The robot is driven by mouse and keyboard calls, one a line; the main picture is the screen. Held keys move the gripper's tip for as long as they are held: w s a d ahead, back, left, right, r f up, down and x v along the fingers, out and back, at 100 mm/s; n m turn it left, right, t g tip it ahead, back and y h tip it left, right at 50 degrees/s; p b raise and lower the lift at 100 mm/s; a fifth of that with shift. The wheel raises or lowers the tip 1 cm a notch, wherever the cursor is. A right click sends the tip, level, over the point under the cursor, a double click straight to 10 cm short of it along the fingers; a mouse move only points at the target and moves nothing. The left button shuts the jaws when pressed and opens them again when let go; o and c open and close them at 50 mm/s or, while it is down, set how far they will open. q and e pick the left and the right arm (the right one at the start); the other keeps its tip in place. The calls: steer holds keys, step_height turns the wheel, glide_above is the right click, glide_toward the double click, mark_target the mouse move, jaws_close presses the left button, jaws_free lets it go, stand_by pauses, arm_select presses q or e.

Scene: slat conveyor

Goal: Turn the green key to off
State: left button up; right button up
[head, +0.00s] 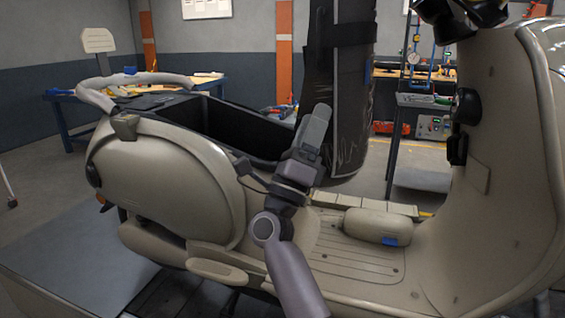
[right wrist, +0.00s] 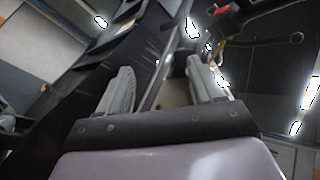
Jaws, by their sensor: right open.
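A small green piece (head: 441,99), which looks like the green key, shows just left of a round black fitting (head: 466,106) on the inner face of the beige scooter's front shield (head: 505,150). It is too small to tell which way it is turned, or whether it sits in the fitting. My right gripper (head: 315,122) is in front of the scooter's raised dark seat, left of the green piece and well apart from it. In the right wrist view its two fingers (right wrist: 160,85) stand apart with nothing between them. My left gripper is not in view.
The raised dark seat (head: 352,95) stands upright behind my right gripper. The open black seat compartment (head: 235,125) is to its left. A beige rounded case (head: 377,227) lies on the footboard (head: 350,262). Open air lies between the seat and the front shield.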

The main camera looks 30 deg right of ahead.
steer(key=w+a+f+n+t+y, duration=0.1)
steer(key=a+f+n+t+y, duration=0.1)
steer(key=n+t+y, duration=0.4)
steer(key=w+a+f+n+t+y, duration=0.1)
steer(key=a+f+n+t+y, duration=0.1)
steer(key=f+n+t+y, duration=0.3)
steer(key=n+t+y, duration=0.1)
steer(key=n+t, duration=0.2)
steer(key=n, duration=0.3)
steer(key=shift+w+a+f+n+p, duration=0.15)
steer(key=shift+w+a+n+p, duration=0.05)
steer(key=shift+a+n+p, duration=0.1)
steer(key=shift+f, duration=0.1)
steer(key=shift+b+v, duration=1.4)
steer(key=shift+v, duration=1.55)
